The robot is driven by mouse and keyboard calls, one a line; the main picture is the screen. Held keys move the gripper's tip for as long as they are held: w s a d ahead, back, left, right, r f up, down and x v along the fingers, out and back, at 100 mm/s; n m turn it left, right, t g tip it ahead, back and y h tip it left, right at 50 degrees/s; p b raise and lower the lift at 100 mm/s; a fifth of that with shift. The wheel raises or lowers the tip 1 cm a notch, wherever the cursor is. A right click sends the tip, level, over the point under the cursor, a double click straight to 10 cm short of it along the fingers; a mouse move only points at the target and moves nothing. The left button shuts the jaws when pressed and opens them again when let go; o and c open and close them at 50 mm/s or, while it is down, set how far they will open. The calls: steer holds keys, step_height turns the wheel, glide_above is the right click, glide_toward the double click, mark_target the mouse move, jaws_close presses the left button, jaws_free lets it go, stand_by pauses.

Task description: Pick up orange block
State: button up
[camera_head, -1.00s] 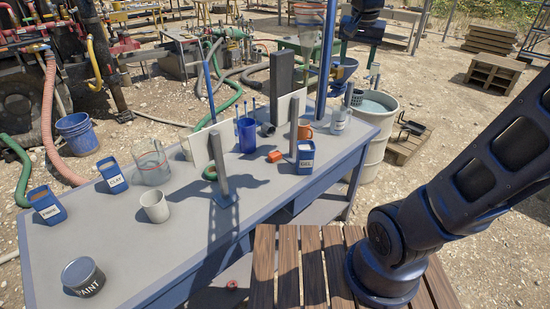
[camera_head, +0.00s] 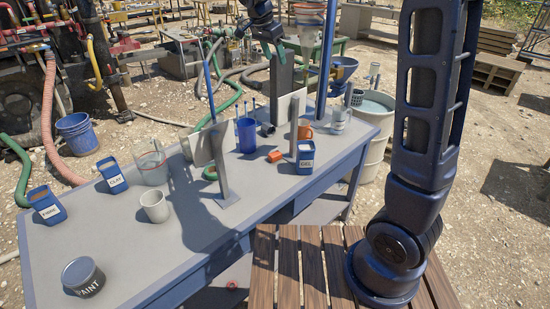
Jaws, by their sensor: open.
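A small orange block (camera_head: 275,156) lies on the grey top of the workbench (camera_head: 110,235). It is just right of the blue cup (camera_head: 246,134) and left of an upright metal post. My gripper (camera_head: 276,50) hangs at the top middle of the view, in front of the tall dark post and well above the bench. It is open and apart from the block; its fingertips are small and hard to make out against the background.
Upright posts with pale panels (camera_head: 210,143) stand on the bench on both sides of the block. An orange mug (camera_head: 304,131), a blue bin (camera_head: 304,157) and a clear beaker (camera_head: 340,119) are to its right.

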steer(key=a+f, duration=0.2)
steer(key=a, duration=0.2)
glide_toward(275, 154)
steer(key=f, duration=0.1)
steer(key=d+f, duration=0.1)
steer(key=f, duration=0.1)
steer(key=shift+w+f+m, duration=0.1)
steer(key=shift+f+m, duration=0.2)
steer(key=shift+w+x, duration=0.2)
steer(key=shift+x, duration=1.05)
steer(key=shift+w+x, duration=0.2)
steer(key=shift+x, duration=1.1)
steer(key=shift+a+r, duration=0.1)
steer(key=shift+c, duration=0.5)
steer(key=c, duration=1)
